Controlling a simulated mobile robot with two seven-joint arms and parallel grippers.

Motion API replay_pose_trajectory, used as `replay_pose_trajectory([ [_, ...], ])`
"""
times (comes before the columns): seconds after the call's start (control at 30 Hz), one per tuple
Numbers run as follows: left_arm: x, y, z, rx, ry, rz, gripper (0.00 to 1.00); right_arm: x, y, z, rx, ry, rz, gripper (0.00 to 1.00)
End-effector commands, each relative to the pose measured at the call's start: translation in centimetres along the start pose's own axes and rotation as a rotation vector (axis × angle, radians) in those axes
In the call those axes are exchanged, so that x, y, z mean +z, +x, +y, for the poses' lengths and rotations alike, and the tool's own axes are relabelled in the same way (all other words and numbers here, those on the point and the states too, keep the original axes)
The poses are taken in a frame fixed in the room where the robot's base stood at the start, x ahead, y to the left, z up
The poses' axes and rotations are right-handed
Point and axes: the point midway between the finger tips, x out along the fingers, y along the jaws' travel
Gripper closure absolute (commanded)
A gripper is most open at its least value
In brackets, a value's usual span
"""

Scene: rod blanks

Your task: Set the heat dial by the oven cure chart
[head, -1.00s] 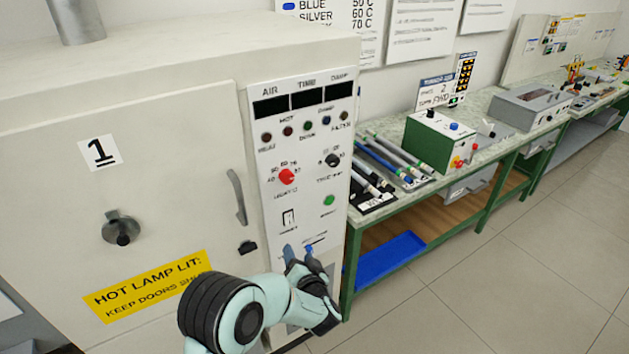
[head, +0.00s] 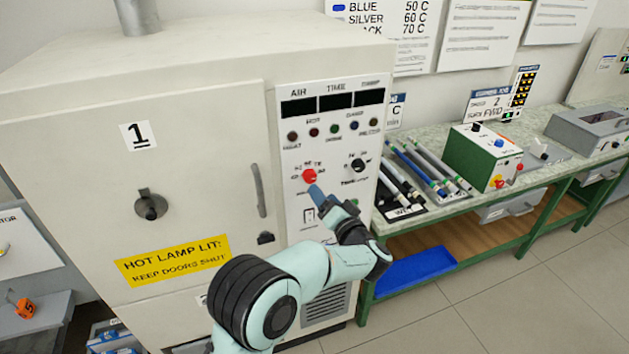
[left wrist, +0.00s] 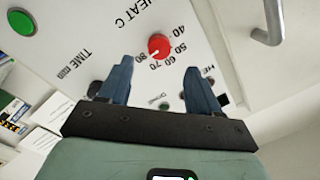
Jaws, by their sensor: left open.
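The red heat dial (head: 309,176) sits on the oven's white control panel, below a row of small lamps. It also shows in the left wrist view (left wrist: 159,46), ringed by numbers from 40 to 80; a pale mark on it faces roughly the 70 to 80 side. My left gripper (head: 322,194) is open and empty just below and in front of the dial. In the left wrist view its two blue fingers (left wrist: 157,72) stand apart, with the dial beyond the gap. The chart (head: 383,18) on the wall reads blue 50 C, silver 60 C, and a partly hidden line at 70 C.
A black time dial (head: 358,165) is right of the red one. The oven door handle (head: 260,190) sticks out to the left. A bench (head: 470,212) to the right holds several rods (head: 425,168) and a green box (head: 484,157). A yellow hot-lamp label (head: 172,260) is on the door.

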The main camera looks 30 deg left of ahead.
Motion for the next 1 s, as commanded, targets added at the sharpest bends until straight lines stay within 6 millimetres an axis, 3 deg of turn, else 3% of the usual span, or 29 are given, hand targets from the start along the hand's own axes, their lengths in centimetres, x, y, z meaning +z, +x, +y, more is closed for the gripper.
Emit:
replay_pose_trajectory([
  [0.1,-0.2,2.8,-0.2,-0.003,-0.002,-0.001,0.37,-0.6,-0.9,-0.5,-0.003,-0.003,0.008,0.63],
  [0.3,-0.2,5.8,-0.1,-0.001,-0.002,0.000,0.37,-1.2,-1.6,-1.0,-0.005,-0.005,0.016,0.63],
  [0.5,-0.1,6.9,-0.1,0.001,-0.002,0.001,0.37,-1.4,-1.9,-1.1,-0.006,-0.006,0.019,0.63],
  [0.77,0.0,7.0,0.0,0.002,-0.001,0.001,0.37,-1.4,-1.8,-1.1,-0.006,-0.006,0.018,0.63],
  [0.93,0.0,7.0,0.0,0.002,-0.001,0.001,0.89,-1.4,-1.8,-1.1,-0.006,-0.006,0.018,0.63],
  [1.0,-0.1,7.0,0.0,0.002,-0.001,0.001,0.93,-1.4,-1.9,-1.1,-0.006,-0.006,0.018,0.63],
])
